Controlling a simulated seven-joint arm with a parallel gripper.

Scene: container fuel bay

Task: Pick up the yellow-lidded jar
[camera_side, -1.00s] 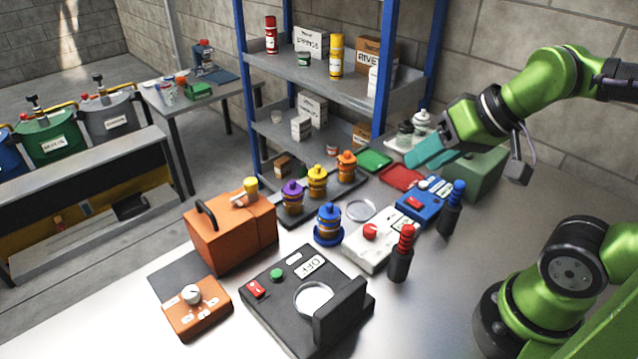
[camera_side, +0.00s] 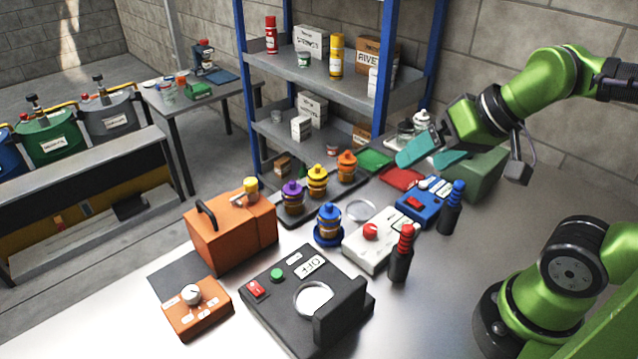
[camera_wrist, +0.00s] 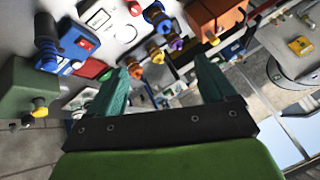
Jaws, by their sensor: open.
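The yellow-lidded jar (camera_side: 317,181) stands upright on a dark tray, between a purple-lidded jar (camera_side: 292,197) and an orange-lidded jar (camera_side: 347,166). In the wrist view the yellow-lidded jar (camera_wrist: 156,55) shows beyond the fingers, between the same two neighbours. My gripper (camera_side: 433,157) has teal fingers and is open and empty. It is above the back right of the bench, to the right of the jar and well apart from it. In the wrist view my gripper (camera_wrist: 160,72) has its fingers spread wide.
A blue-lidded jar (camera_side: 328,225) stands in front of the tray. An orange box (camera_side: 230,231) with a yellow-capped fitting is left of it. A white device (camera_side: 380,240), blue device (camera_side: 424,203) and two upright handles stand to the right. A shelf post (camera_side: 383,80) rises behind.

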